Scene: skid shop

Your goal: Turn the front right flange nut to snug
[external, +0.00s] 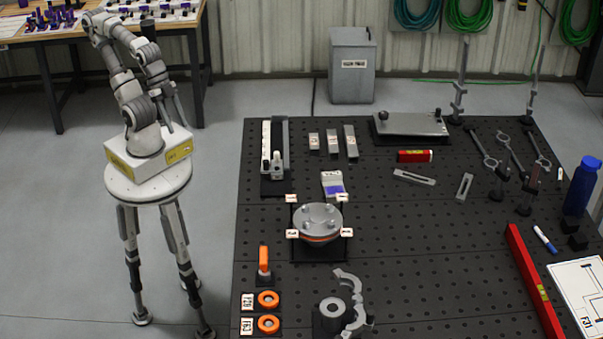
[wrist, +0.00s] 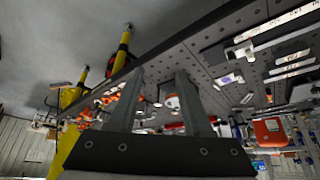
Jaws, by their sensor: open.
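The flange (external: 318,217) is a round grey disc with an orange band beneath it, on a dark stand on the perforated table. Several nuts or bolt heads stand on its top. Small white tags surround it, too small to read, so I cannot tell which nut is the front right one. My arm is folded above its round base, left of the table. My gripper (wrist: 159,74) is open in the wrist view, with nothing held between its fingers. It is well apart from the flange, which I cannot make out surely in the wrist view.
The perforated table (external: 420,235) has bare room right of the flange. An orange-handled part (external: 264,262), two orange rings and a grey curved clamp (external: 350,300) lie in front. A slide fixture (external: 273,160) stands behind left. A red level (external: 535,282) lies right.

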